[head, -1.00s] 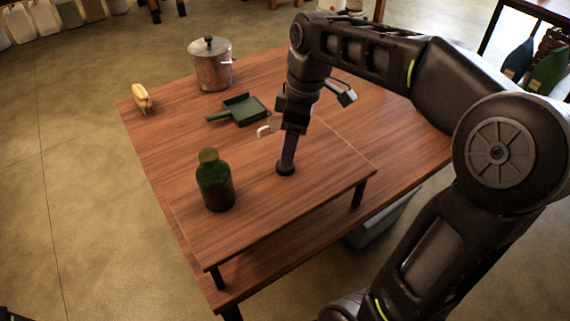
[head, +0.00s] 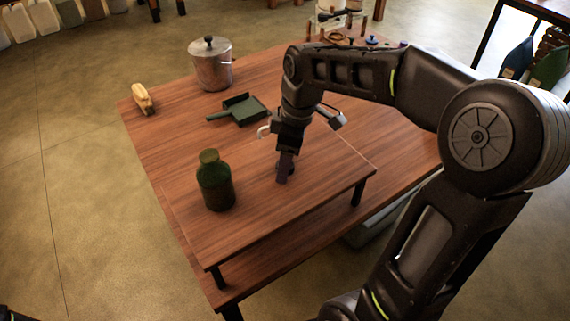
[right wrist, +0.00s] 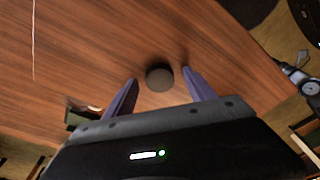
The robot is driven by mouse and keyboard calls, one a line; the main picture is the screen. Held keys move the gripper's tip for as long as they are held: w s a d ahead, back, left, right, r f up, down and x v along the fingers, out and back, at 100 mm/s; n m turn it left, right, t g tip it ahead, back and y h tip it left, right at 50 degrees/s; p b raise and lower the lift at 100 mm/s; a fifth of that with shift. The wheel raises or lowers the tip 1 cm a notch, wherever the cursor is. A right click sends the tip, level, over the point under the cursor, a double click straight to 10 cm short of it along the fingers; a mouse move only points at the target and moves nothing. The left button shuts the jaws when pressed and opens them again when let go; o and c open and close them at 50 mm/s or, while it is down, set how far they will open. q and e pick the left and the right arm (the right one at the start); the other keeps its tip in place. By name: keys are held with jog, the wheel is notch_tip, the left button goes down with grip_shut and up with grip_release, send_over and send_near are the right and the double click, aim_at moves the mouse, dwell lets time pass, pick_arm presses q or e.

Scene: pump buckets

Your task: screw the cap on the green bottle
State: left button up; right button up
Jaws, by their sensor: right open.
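The green bottle (head: 215,186) stands upright on the raised wooden board, left of my right gripper in the head view. The cap (right wrist: 159,76) is a small dark disc lying on the wood in the right wrist view. My right gripper (head: 284,174) is low over the board and open. In the right wrist view its two purple fingers (right wrist: 160,84) lie on either side of the cap, with gaps showing on both sides. In the head view the gripper mostly hides the cap. My left gripper is not in view.
A green dustpan (head: 245,109) lies behind the board. The board's front right part is clear.

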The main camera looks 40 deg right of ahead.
dwell(0.3)
grip_shut()
dwell(0.6)
